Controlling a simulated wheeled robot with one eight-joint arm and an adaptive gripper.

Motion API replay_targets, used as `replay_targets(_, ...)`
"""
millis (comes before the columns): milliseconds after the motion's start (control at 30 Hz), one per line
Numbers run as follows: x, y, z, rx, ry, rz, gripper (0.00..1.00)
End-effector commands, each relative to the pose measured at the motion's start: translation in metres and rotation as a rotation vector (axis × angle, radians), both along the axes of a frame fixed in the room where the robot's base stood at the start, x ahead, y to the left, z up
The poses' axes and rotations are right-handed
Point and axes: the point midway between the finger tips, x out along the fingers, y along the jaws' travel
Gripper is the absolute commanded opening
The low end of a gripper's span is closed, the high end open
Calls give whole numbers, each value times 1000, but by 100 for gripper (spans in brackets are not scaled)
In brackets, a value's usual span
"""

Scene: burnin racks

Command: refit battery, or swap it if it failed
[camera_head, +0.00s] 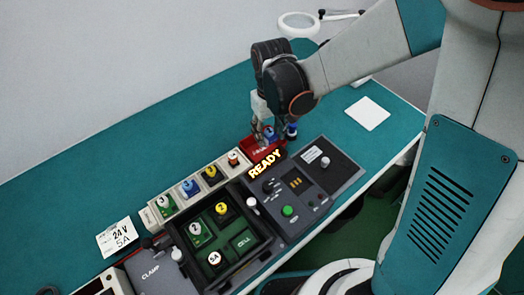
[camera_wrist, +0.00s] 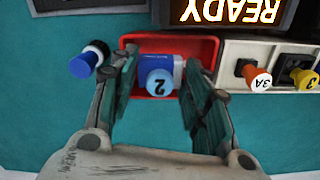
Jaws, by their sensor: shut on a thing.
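A blue battery (camera_wrist: 150,72) with a light-blue cap marked 2 stands in a small red bin (camera_wrist: 205,55). My gripper (camera_wrist: 160,75) reaches down over the bin, with one finger on each side of this battery, shut on it. In the head view my gripper (camera_head: 268,132) is over the red bin (camera_head: 250,145), and the arm hides part of it. A green board with a place marked CELL (camera_head: 241,241) lies in a black tray (camera_head: 268,246). A lit sign (camera_head: 265,163) reads READY. A card (camera_head: 117,237) reads 24 V 5A.
White holders with coloured, numbered caps (camera_head: 211,175) form a row beside the tray. A control panel (camera_head: 300,195) with a green knob is on the right.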

Motion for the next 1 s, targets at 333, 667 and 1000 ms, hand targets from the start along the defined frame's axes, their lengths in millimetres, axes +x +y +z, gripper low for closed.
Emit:
replay_targets(333,0,0,-23,0,0,0,14)
replay_targets(667,0,0,-23,0,0,0,67)
replay_targets(1000,0,0,-20,0,0,0,67)
